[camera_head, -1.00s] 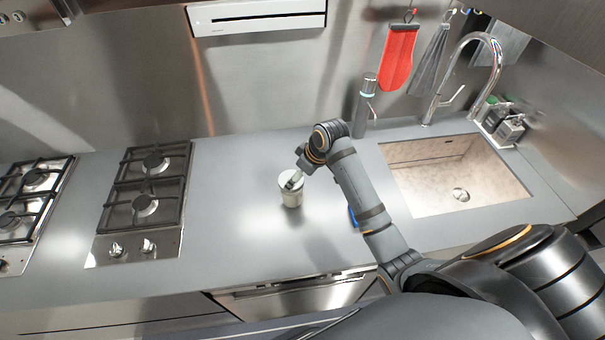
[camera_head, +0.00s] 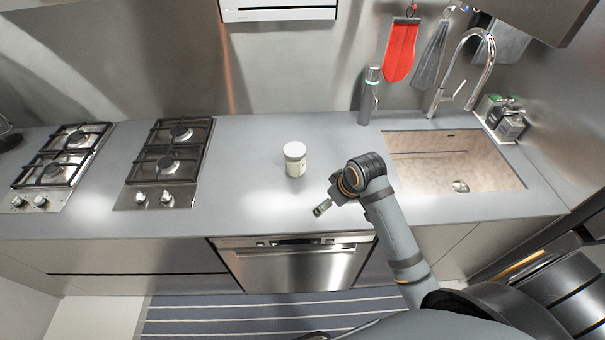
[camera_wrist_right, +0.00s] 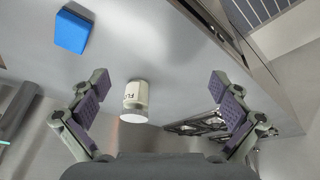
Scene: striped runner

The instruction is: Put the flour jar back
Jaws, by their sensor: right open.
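The flour jar (camera_head: 295,159) is a small white jar with a pale lid. It stands upright on the grey counter (camera_head: 240,190), between the cooktop and the sink. In the right wrist view the jar (camera_wrist_right: 135,97) shows part of its dark lettering and lies between the spread fingers, farther out than they are. My right gripper (camera_head: 322,208) is open and empty, in front of the jar and to its right, apart from it. The right wrist view also shows its two fingers wide apart (camera_wrist_right: 158,84). My left gripper is not in view.
A two-part gas cooktop (camera_head: 168,165) is at the left and a sink (camera_head: 455,165) at the right. A dark bottle (camera_head: 369,97) stands by the back wall. A blue block (camera_wrist_right: 73,31) lies on the counter in the right wrist view. The counter left of the jar is clear.

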